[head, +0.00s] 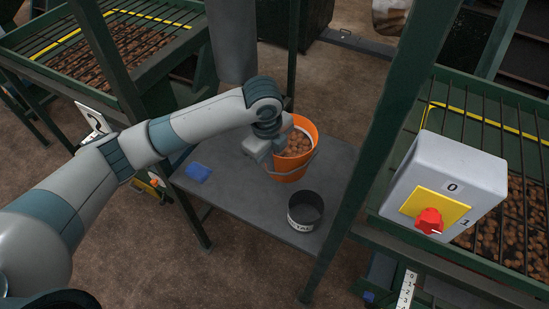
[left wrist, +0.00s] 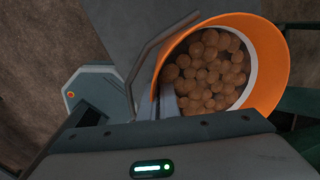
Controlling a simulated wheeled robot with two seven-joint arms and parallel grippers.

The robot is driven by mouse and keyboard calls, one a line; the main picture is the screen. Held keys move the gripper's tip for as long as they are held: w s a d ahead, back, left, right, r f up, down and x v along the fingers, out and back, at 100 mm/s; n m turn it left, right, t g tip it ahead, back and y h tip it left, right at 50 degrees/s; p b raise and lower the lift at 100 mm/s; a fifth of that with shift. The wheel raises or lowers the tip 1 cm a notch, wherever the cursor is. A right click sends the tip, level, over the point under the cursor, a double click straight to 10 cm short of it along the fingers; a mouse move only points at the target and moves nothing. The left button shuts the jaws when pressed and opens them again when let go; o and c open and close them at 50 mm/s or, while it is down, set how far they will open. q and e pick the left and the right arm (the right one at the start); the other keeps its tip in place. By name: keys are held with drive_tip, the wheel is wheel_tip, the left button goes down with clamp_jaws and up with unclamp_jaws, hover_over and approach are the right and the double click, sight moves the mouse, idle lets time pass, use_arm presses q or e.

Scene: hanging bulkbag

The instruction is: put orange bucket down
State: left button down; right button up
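The orange bucket (head: 289,174) is upright and filled with brown round lumps. It is over the back right part of the grey table (head: 245,198); I cannot tell whether its base touches the top. My left gripper (head: 272,152) is at the bucket's left rim, shut on its wall. The left wrist view shows the bucket (left wrist: 272,62) close up, with a grey finger (left wrist: 167,98) against the inside of its near rim. The grey handle hangs down outside the bucket. The other finger is mostly hidden. My right gripper is not in view.
A dark pot (head: 303,219) with a white label stands at the table's front right. A blue cloth (head: 198,172) lies on the left. Green posts (head: 375,150) flank the table. A switch box (head: 447,180) with a red knob is at the right. The table's middle front is clear.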

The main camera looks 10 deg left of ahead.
use_arm(q)
drive_tip(key=shift+r, duration=0.15)
drive_tip(key=s+a+r+n+y, duration=0.1)
drive_tip(key=s+a+r+n, duration=0.4)
drive_tip(key=n, duration=0.7)
drive_tip(key=s+a+r+n+g, duration=0.1)
drive_tip(key=s+a+r+n, duration=0.3)
drive_tip(key=a+n, duration=0.3)
drive_tip(key=r+n, duration=0.1)
drive_tip(key=n, duration=0.4)
drive_tip(key=shift+s+a+r+n+y, duration=0.3)
drive_tip(key=shift+s+r+y, duration=0.05)
drive_tip(key=shift+y, duration=0.05)
